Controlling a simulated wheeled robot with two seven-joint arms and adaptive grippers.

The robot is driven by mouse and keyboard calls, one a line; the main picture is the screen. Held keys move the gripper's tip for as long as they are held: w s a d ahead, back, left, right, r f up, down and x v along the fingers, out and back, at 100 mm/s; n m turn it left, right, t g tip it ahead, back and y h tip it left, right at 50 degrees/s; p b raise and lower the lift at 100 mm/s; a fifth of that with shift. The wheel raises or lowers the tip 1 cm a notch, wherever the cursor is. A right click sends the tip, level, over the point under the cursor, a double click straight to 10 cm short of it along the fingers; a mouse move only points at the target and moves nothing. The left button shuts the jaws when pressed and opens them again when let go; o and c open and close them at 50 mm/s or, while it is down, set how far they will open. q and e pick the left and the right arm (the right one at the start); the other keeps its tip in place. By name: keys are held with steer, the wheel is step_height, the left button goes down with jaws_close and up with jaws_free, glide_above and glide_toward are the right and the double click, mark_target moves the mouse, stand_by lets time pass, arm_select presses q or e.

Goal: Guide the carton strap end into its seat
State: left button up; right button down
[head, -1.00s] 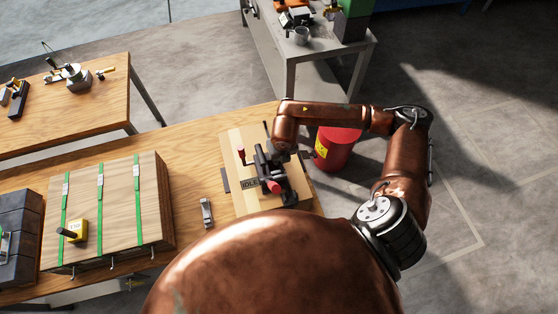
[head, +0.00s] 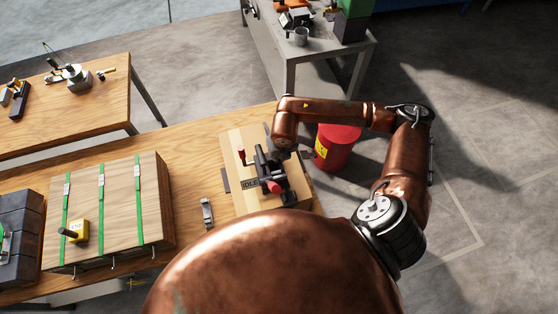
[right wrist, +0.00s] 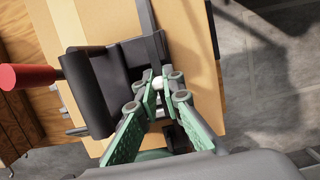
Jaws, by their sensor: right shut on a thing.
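The carton (head: 232,140) is a tan box on the wooden bench; it also shows in the right wrist view (right wrist: 195,60). A dark strap (right wrist: 148,18) runs across its top to my right gripper (right wrist: 160,80). The green-sided fingers are shut on the strap end, with a small white knob between them. A dark tool with a red-tipped handle (right wrist: 28,76) is on the carton, close left of the fingers. In the head view my wrist and dark parts hide the fingertips. The seat cannot be made out clearly. My left gripper is not in view.
A wooden crate (head: 120,200) with green straps and a yellow block stands left on the bench. A small metal clip (head: 206,212) lies between crate and carton. A red bin (head: 335,150) stands on the floor behind the right arm. A grey table (head: 340,45) is farther back.

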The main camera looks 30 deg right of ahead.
steer(key=shift+w+p+v, duration=0.25)
steer(key=shift+p+v, duration=0.2)
steer(key=shift+v, duration=0.8)
steer(key=shift+w+p+v, duration=0.25)
steer(key=shift+p+v, duration=0.2)
steer(key=shift+v, duration=0.8)
steer(key=shift+w+p+v, duration=0.3)
steer(key=shift+p+v, duration=0.15)
steer(key=shift+v, duration=0.8)
steer(key=shift+d+r, duration=0.2)
steer(key=shift+f+b, duration=0.2)
steer(key=shift+b, duration=0.5)
steer(key=shift+f+b, duration=0.6)
steer(key=shift+b, duration=0.25)
steer(key=b+x, duration=0.3)
steer(key=shift+s+a+f+b, duration=0.1)
steer(key=shift+s+f+b, duration=0.2)
steer(key=shift+s+f, duration=0.1)
steer(key=shift+f, duration=0.15)
steer(key=shift+f+b, duration=0.3)
steer(key=shift+b, duration=0.1)
steer(key=shift+s+b+x, duration=0.2)
steer(key=shift+b+x, duration=0.75)
steer(key=shift+x, duration=0.05)
steer(key=shift+s+b+x, duration=0.25)
steer(key=shift+b+x, duration=0.7)
steer(key=shift+x, duration=0.1)
